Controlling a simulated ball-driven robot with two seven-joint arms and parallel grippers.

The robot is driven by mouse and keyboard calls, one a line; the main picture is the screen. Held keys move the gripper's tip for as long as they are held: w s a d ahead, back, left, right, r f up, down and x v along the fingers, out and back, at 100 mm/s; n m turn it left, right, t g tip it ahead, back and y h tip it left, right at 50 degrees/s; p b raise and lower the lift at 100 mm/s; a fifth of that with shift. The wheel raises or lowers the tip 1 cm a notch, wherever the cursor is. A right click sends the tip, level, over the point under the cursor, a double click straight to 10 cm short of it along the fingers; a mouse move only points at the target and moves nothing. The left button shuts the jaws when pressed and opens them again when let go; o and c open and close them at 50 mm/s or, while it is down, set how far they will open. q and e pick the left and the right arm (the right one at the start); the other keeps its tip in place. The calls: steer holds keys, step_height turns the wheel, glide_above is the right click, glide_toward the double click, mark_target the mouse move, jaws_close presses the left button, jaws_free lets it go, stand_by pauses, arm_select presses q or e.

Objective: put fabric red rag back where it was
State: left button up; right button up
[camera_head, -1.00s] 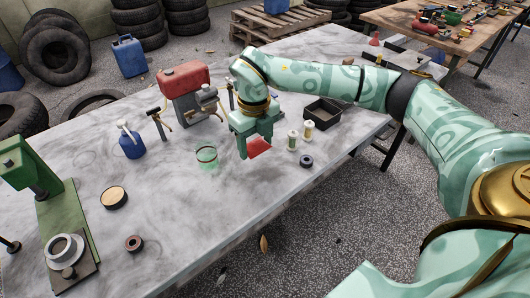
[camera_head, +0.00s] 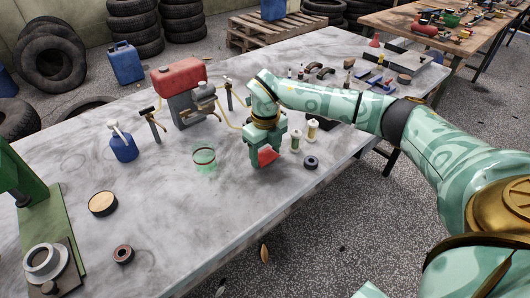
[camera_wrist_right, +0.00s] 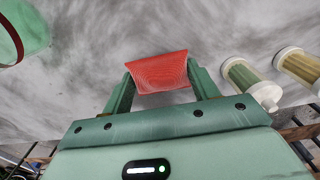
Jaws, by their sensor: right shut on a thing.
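The red fabric rag (camera_head: 267,156) is between the fingers of my right gripper (camera_head: 266,158), over the near part of the grey table. In the right wrist view the rag (camera_wrist_right: 159,72) is pinched between the two green fingertips of my right gripper (camera_wrist_right: 158,80). The grey table top shows beyond it. I cannot tell whether the rag touches the table. My left gripper is not in view.
A green-tinted clear cup (camera_head: 204,158) stands left of the gripper. Two small filter-like cylinders (camera_head: 312,129) and a dark ring (camera_head: 311,162) stand close on the right. A red-topped compressor (camera_head: 182,88) and blue bottle (camera_head: 122,145) are farther left. Bare table lies in front of the cup.

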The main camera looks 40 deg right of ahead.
mark_target(265, 153)
steer(key=shift+f, duration=0.15)
steer(key=o, duration=0.9)
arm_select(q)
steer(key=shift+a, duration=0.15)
arm_select(e)
steer(key=shift+o, duration=0.2)
arm_select(q)
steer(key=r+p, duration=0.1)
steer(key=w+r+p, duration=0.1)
steer(key=p, duration=0.1)
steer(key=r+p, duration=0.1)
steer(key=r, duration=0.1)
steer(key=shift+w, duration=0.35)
arm_select(e)
step_height(265, 153, up, 12)
steer(key=shift+r, duration=0.2)
